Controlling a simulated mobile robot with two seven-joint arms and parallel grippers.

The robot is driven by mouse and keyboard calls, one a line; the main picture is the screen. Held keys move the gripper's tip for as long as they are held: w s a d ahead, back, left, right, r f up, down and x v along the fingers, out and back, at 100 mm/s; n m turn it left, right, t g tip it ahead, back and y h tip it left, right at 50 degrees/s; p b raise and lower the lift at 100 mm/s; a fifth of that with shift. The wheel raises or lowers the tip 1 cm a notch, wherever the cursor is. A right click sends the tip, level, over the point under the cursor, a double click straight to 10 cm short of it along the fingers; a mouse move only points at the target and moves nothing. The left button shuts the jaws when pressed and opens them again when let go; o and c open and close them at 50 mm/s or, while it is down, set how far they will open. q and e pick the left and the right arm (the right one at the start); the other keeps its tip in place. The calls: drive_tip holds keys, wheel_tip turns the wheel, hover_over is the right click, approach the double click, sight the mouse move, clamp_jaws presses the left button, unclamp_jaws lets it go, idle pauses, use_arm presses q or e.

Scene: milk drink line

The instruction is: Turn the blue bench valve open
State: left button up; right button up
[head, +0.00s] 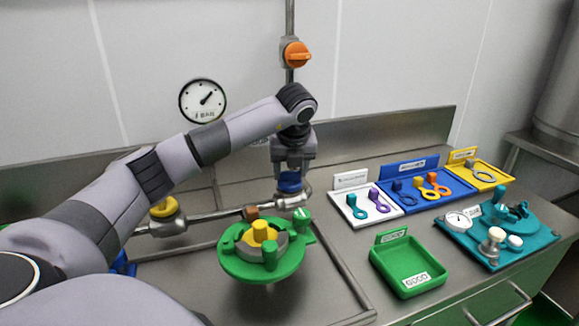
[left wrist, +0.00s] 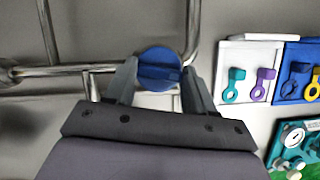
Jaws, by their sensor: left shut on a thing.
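The blue bench valve (head: 290,183) sits on the steel pipe at the back of the bench. My left gripper (head: 291,172) comes down on it from above and is shut on its round blue knob. In the left wrist view the blue knob (left wrist: 159,62) lies between the two fingers of my left gripper (left wrist: 160,82), and its raised grip bar runs roughly across the picture. In the head view the gripper hides the top of the knob. My right gripper is not in view.
A yellow valve (head: 163,208) is on the pipe to the left. A green round fixture (head: 237,264) stands in front. White (head: 348,212), blue (head: 408,204) and yellow (head: 492,178) tool trays, a green tray (head: 405,288) and a teal gauge board (head: 545,250) lie right. An orange valve (head: 296,54) is above.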

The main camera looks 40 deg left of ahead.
use_arm(q)
drive_tip(key=shift+r+n+g+y, duration=0.1)
drive_tip(key=shift+n+g+y, duration=0.2)
drive_tip(key=shift+n, duration=0.8)
drive_tip(key=o, duration=1)
drive_tip(key=shift+o, duration=0.2)
drive_tip(key=v, duration=0.7)
drive_tip(key=shift+d, duration=0.1)
